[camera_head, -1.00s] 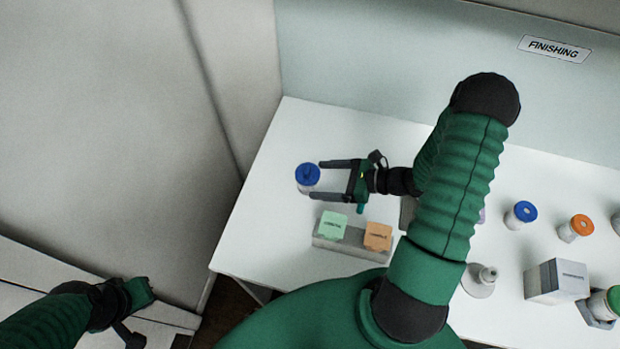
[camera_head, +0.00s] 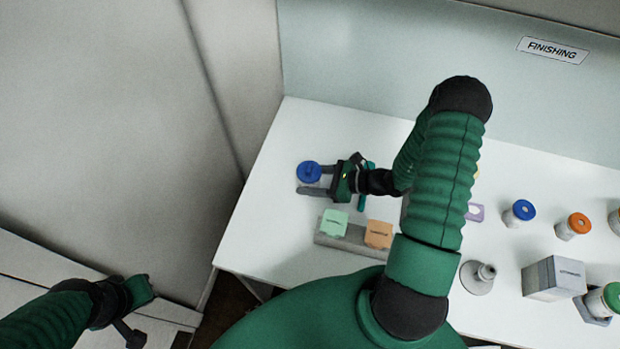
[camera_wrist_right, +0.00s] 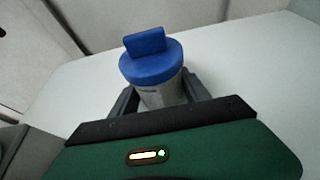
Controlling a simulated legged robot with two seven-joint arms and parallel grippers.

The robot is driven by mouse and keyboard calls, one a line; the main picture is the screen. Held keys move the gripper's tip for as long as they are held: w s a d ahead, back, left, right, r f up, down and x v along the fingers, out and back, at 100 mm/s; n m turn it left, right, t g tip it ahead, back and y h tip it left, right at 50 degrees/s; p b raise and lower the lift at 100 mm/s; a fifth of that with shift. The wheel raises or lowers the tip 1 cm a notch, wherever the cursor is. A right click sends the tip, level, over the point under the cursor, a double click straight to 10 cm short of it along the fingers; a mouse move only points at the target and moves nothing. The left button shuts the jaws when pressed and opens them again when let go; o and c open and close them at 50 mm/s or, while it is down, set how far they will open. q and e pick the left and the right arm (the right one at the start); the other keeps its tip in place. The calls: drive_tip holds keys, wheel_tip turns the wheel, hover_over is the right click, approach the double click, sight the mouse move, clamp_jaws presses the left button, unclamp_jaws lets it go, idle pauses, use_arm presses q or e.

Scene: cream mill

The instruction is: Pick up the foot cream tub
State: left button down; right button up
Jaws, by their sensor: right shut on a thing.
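A tub with a blue lid (camera_head: 308,172) stands near the left end of the white table; I take it to be the foot cream tub. In the right wrist view the tub (camera_wrist_right: 160,90) has a raised blue tab on its lid and a pale body with small print I cannot read. My right gripper (camera_head: 316,180) has one finger on each side of the body, below the lid, and is shut on it. The tub looks upright. My left gripper (camera_head: 146,287) is far off at the lower left, and its fingers do not show clearly.
A grey block with a green piece (camera_head: 333,222) and an orange piece (camera_head: 378,234) stands in front of my right gripper. To the right are a blue-topped jar (camera_head: 519,213), an orange-topped jar (camera_head: 574,226), a grey funnel-like piece (camera_head: 478,278) and a grey box (camera_head: 554,279).

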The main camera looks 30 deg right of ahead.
sight(310, 166)
drive_tip(key=shift+a, duration=0.1)
clamp_jaws()
drive_tip(key=shift+r, duration=0.15)
wheel_tip(310, 166, up, 10)
drive_tip(key=shift+f, duration=0.1)
idle(0.4)
